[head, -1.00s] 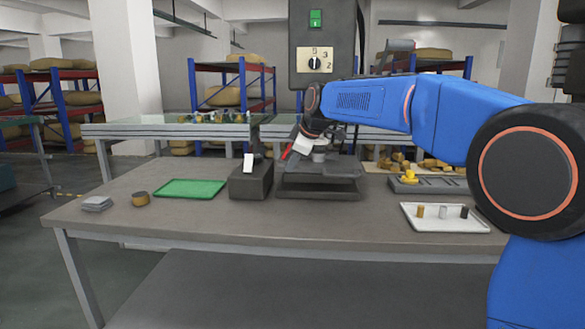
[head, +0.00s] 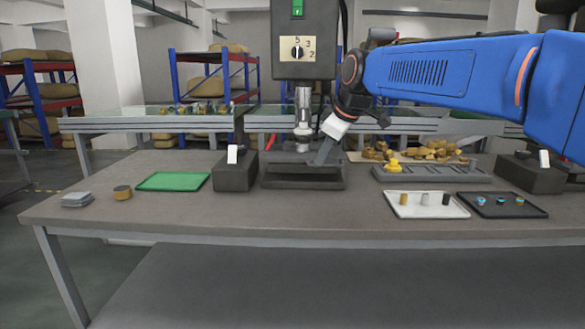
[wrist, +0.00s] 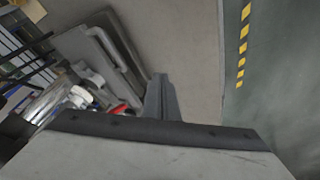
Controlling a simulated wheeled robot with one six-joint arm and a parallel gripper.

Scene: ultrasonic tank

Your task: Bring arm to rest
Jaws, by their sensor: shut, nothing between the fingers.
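My arm is the blue one reaching in from the right in the head view. My gripper (head: 322,154) points down and to the left, beside the ultrasonic machine (head: 303,118) and over the right part of its dark base (head: 302,184). In the wrist view the gripper's fingers (wrist: 161,88) are together with nothing between them. The wrist view also shows the machine's silvery column (wrist: 50,103) close by on the left. Whether the gripper touches the machine cannot be told.
On the table (head: 270,215) are a green mat (head: 173,181), a dark block (head: 235,174), a grey slotted rack (head: 430,174), a white tray (head: 427,212) and a black tray (head: 520,211). Loose brown pieces (head: 435,150) lie behind the rack. The front centre of the table is clear.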

